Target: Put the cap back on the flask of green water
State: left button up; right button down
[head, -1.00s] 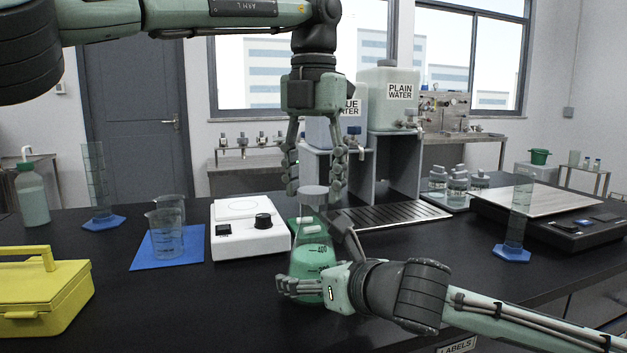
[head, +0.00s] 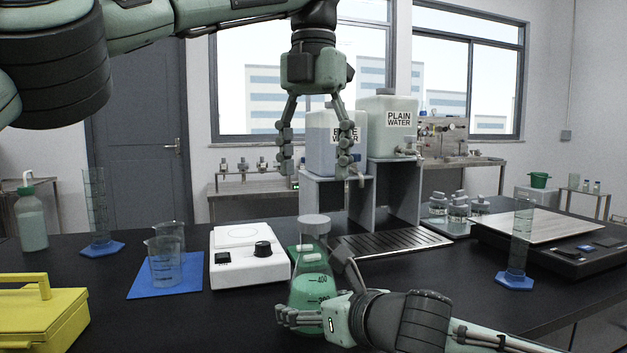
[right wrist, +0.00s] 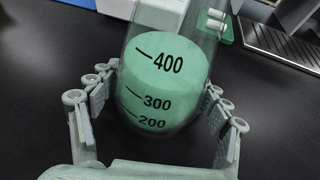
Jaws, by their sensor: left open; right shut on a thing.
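The flask of green water (head: 309,291) stands upright on the dark bench, its green liquid marked with printed graduations. My right gripper (head: 312,289) is shut around the flask's body from the right. In the right wrist view its fingers (right wrist: 163,88) flank the flask (right wrist: 160,75) on both sides. My left gripper (head: 318,168) is open and empty, pointing down, above the cap and apart from it.
Close left of the flask is a white stirrer (head: 245,268); a green holder with white bars (right wrist: 222,24) lies behind it. Beakers stand on a blue mat (head: 150,289). A drip tray (head: 395,243), labelled tanks (head: 389,135) and a balance (head: 555,262) stand right and behind.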

grip_release()
dwell(0.4)
jog(key=v, duration=1.2)
